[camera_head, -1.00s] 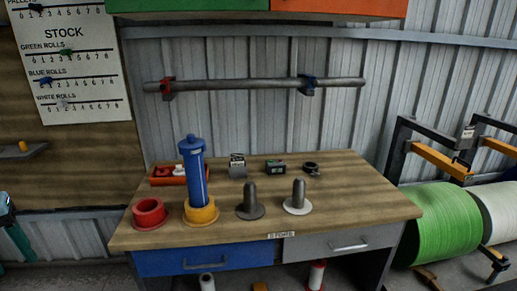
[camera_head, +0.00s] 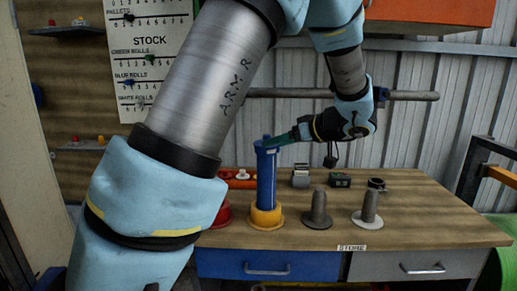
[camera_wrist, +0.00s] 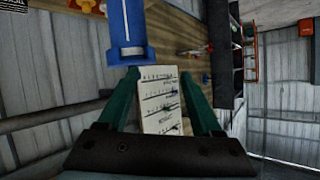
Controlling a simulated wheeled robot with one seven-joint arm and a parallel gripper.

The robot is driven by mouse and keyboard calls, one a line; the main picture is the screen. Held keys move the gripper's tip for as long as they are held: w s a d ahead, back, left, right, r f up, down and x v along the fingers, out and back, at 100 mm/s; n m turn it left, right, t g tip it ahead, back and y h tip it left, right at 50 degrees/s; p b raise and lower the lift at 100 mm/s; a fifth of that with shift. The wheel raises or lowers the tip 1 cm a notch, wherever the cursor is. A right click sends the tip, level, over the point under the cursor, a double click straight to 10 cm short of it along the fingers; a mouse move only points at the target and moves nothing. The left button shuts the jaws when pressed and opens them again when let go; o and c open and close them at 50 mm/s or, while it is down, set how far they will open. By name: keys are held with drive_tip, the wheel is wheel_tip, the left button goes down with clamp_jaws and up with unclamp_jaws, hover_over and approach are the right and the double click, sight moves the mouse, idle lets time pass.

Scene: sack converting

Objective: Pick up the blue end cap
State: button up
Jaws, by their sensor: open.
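The blue end cap (camera_head: 265,143) tops the upright blue cylinder (camera_head: 266,180), which stands in a yellow flanged base (camera_head: 266,216) on the workbench. My gripper (camera_head: 279,142) comes from the right at cap height, its teal fingers close to the cap. Whether they touch it I cannot tell. In the wrist view my gripper (camera_wrist: 158,74) is open with nothing held. There the blue cap end (camera_wrist: 127,52) lies ahead of the fingertips, left of the middle of the gap. The white stock board (camera_wrist: 160,100) shows in the background between the fingers.
An orange tray (camera_head: 238,178) and small boxes (camera_head: 300,176) sit behind. A bar (camera_head: 400,95) runs along the wall.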

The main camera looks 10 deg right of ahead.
sight(269, 135)
drive_tip(key=w+d+r+n+t, duration=0.1)
drive_tip(key=d+r+t, duration=0.1)
drive_tip(key=d, duration=0.2)
drive_tip(key=p+x, duration=0.5)
drive_tip(key=x, duration=0.5)
drive_tip(key=shift+w+r+p, duration=0.1)
drive_tip(key=shift+w+p, duration=0.2)
drive_tip(key=shift+p, duration=0.05)
drive_tip(key=shift+w+a+f, duration=0.1)
drive_tip(key=shift+w+f, duration=0.1)
drive_tip(key=shift+f, duration=0.05)
drive_tip(key=shift+c, duration=0.2)
clamp_jaws()
